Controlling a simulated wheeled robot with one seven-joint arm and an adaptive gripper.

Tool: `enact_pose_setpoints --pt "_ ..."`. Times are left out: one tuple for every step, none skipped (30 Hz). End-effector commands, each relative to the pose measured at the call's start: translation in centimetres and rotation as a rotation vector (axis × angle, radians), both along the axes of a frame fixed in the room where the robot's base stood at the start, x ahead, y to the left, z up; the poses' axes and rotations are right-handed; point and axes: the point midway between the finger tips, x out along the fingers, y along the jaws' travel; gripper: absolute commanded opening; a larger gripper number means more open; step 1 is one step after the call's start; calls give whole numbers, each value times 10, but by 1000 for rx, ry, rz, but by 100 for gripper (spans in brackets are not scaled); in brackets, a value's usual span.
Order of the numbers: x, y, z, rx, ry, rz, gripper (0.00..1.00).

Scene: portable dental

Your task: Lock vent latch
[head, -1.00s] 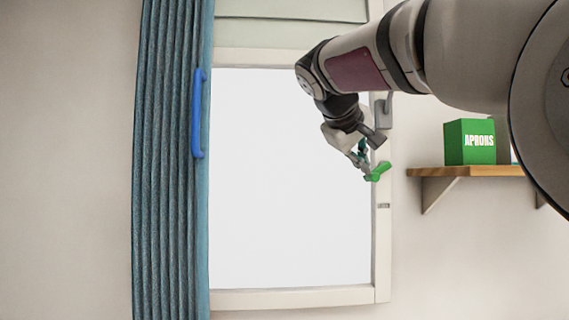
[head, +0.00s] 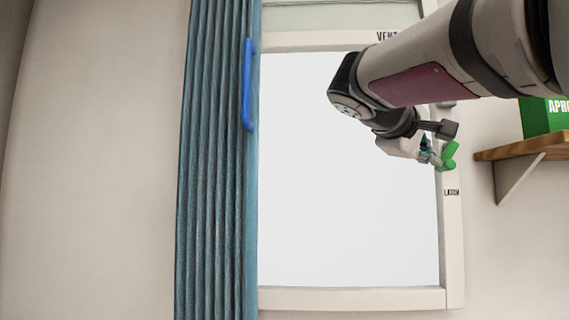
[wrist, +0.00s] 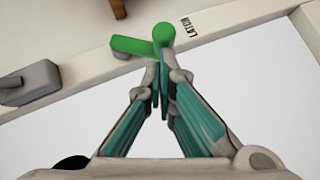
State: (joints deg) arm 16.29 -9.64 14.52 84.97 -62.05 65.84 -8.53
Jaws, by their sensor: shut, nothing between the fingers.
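The green vent latch (head: 447,157) is on the right side of the window frame, just above the printed word LATCH. In the wrist view the latch (wrist: 132,46) shows a bar and a round knob at its right end. My gripper (head: 432,155) is at the latch, to its left in the head view. In the wrist view my gripper (wrist: 160,82) has its fingers together with nothing between them. The fingertips are right at the knob end of the latch; whether they touch it I cannot tell.
A grey handle (wrist: 30,83) is on the frame beside the latch. A blue curtain (head: 212,160) with a blue handle (head: 247,85) hangs at the window's left. A wooden shelf (head: 525,147) with a green box (head: 543,116) is on the right wall.

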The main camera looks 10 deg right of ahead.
Motion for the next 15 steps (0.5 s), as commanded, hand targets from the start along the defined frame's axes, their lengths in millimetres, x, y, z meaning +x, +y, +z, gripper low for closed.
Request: enact_pose_setpoints --pt "2 -1 -10 -39 9 -1 0" --pt "2 -1 -12 -62 18 -1 0" --pt "2 -2 -14 -93 26 0 0" --pt "2 -3 -16 -119 32 -1 0" --pt "1 -4 -17 -142 39 0 0" --pt "1 -5 -20 -174 49 0 0" --pt "1 -6 -21 -197 56 -1 0" --pt "0 -6 -23 -220 62 -1 0" --pt "-1 -8 -24 -250 71 -1 0" --pt "-1 -8 -26 -272 78 0 0" --pt "-1 -9 -27 -294 84 -1 0" --pt "-2 -11 -28 -321 92 -1 0" --pt "-2 -11 -29 -341 99 -1 0" --pt "-3 -12 -30 -361 104 -1 0" --pt "-3 -14 -31 -384 110 -1 0"
